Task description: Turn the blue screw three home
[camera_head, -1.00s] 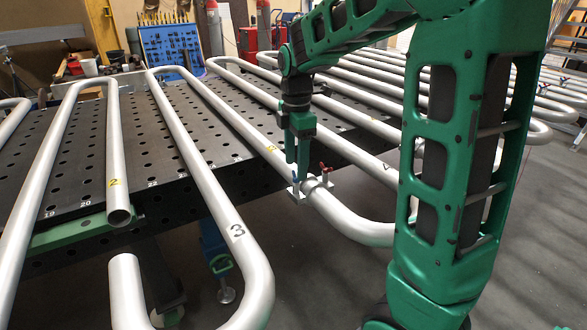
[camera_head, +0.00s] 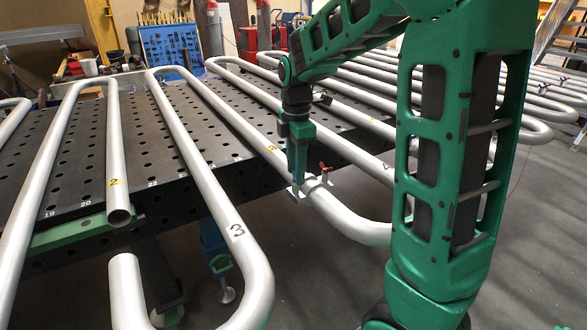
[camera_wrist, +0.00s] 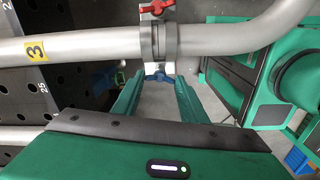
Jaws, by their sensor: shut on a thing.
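The blue screw (camera_wrist: 158,77) sits below the clamp (camera_wrist: 159,42) in the wrist view, between the tips of my gripper (camera_wrist: 157,84). My gripper (camera_head: 297,181) is shut on the screw; in the head view its fingers hide the screw. The clamp (camera_head: 316,184) goes around the joint of a grey pipe (camera_head: 345,217). A red screw (camera_wrist: 156,7) is on the clamp's opposite side, and it also shows in the head view (camera_head: 324,168). A yellow label with a 3 (camera_wrist: 35,49) is on the pipe.
The black perforated table (camera_head: 75,165) carries several serpentine pipes. Bare floor (camera_head: 310,280) lies below the clamp.

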